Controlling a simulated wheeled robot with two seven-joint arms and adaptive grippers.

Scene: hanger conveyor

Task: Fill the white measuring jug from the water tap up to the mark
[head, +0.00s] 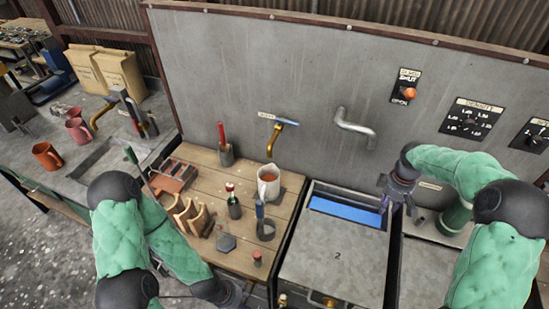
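The white jug (268,187) stands upright on the wooden bench, just below the brass spout of a wall tap (273,140) with a blue lever (286,122). Something orange-brown shows inside the jug's mouth; its level against a mark cannot be read. My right gripper (387,198) is over the right edge of the grey tank, well to the right of the jug and tap. Its fingers are small and whether they are open is unclear. My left gripper (243,295) is low at the bottom edge, in front of the bench, with its fingers hardly visible.
A grey tank (335,262) marked 2, with blue inside, stands right of the bench (238,260). A bent grey pipe (355,129) and an orange-knobbed switch (409,93) are on the wall. Bottles, a dark-handled tool and wooden racks (190,215) crowd the bench around the jug.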

